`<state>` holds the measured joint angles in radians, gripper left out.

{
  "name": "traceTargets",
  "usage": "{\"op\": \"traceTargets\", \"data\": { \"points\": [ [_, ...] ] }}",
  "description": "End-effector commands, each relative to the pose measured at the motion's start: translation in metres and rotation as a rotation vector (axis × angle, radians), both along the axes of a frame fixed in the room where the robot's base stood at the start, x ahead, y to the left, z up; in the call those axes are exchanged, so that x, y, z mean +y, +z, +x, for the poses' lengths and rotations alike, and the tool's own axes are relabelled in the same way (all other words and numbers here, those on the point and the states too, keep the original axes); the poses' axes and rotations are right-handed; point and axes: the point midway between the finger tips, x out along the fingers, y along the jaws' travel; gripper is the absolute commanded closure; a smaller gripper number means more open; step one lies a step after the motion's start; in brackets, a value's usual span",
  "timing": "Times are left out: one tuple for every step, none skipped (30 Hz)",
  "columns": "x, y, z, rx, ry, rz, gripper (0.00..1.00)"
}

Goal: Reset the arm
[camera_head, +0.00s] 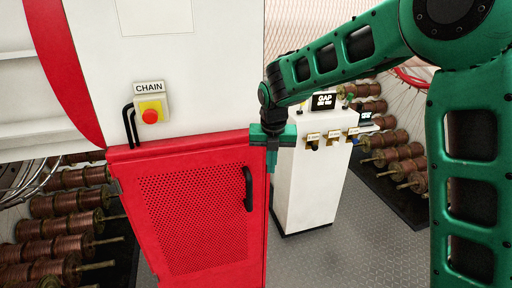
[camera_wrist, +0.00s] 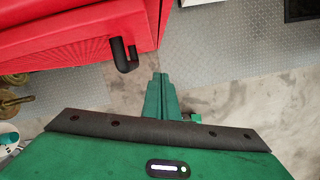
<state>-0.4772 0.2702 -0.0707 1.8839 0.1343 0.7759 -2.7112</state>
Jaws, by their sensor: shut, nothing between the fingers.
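My gripper (camera_head: 271,158) hangs at the end of my green arm, in front of the gap between the red cabinet door and the white pedestal in the head view. Its fingers point down and are shut with nothing between them. In the wrist view the closed green fingers (camera_wrist: 160,92) point over the floor, just right of the black door handle (camera_wrist: 124,54), and look apart from it. In the head view the handle (camera_head: 248,188) sits on the right side of the perforated red door (camera_head: 200,220).
A CHAIN box with a red button (camera_head: 150,115) is on the white panel above the door. A white pedestal (camera_head: 308,180) with a GAP display (camera_head: 323,101) stands right of my gripper. Copper spools line the left (camera_head: 50,248) and right (camera_head: 393,155). The grey floor (camera_head: 350,240) is clear.

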Motion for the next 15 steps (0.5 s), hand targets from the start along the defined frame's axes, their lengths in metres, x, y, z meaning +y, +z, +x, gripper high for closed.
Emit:
{"op": "traceTargets", "data": {
  "points": [
    [-0.015,0.005,-0.003,-0.001,-0.073,0.010,1.00],
    [-0.025,0.007,-0.007,0.001,-0.129,0.018,1.00],
    [-0.040,0.011,-0.012,0.003,-0.218,0.032,1.00],
    [-0.052,0.014,-0.017,0.005,-0.293,0.043,1.00],
    [-0.065,0.017,-0.022,0.006,-0.372,0.055,1.00],
    [-0.082,0.021,-0.030,0.007,-0.483,0.071,1.00],
    [-0.094,0.023,-0.037,0.008,-0.566,0.083,1.00],
    [-0.106,0.026,-0.044,0.010,-0.647,0.095,1.00],
    [-0.122,0.029,-0.053,0.010,-0.758,0.110,1.00],
    [-0.133,0.031,-0.061,0.011,-0.839,0.122,1.00],
    [-0.144,0.033,-0.068,0.009,-0.923,0.134,1.00],
    [-0.159,0.035,-0.079,0.010,-1.033,0.149,1.00],
    [-0.169,0.036,-0.087,0.010,-1.117,0.159,1.00],
    [-0.179,0.038,-0.096,0.008,-1.199,0.172,1.00],
    [-0.192,0.040,-0.108,0.007,-1.310,0.187,1.00]
  ]
}}
